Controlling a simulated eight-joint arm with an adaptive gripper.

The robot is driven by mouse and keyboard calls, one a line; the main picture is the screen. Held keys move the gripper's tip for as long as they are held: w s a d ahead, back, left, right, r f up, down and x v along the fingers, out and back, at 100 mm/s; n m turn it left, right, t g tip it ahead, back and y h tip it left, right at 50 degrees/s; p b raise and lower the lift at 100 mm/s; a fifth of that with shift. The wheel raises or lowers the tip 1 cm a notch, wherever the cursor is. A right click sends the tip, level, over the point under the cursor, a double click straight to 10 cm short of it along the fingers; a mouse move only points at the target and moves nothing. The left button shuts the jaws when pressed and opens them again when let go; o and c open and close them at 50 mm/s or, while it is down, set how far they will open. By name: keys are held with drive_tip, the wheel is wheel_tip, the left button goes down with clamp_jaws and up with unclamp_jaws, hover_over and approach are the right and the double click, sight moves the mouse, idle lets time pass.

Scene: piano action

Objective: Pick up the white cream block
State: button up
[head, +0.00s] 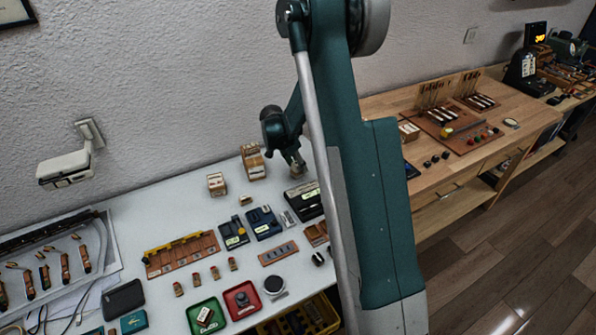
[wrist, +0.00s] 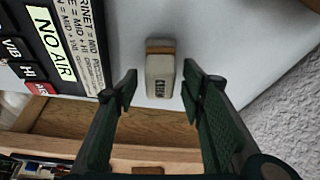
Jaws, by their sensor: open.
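In the wrist view a cream-white block (wrist: 160,75) with a tan-brown strip on its far end and dark lettering on its near face sits on the pale bench top (wrist: 215,55). My gripper (wrist: 159,84) is open, with one dark green finger to the left of the block and one to the right. Gaps show on both sides, and I cannot tell how high the fingertips are above the bench. In the head view my gripper (head: 296,168) is near the back of the white bench, and I cannot make out this block there.
A black labelled box (wrist: 60,40) reading "NO AIR" stands left of the block; it also shows in the head view (head: 306,203). The textured wall (wrist: 285,125) is at the right. Wooden boxes (head: 253,165) stand left of my gripper. Several small parts crowd the bench.

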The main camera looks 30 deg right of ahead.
drive_tip(key=shift+c, duration=0.7)
drive_tip(key=c, duration=0.9)
drive_tip(key=shift+o, duration=0.2)
drive_tip(key=shift+r, duration=0.15)
drive_tip(key=shift+r+p, duration=0.95)
drive_tip(key=shift+r, duration=3.95)
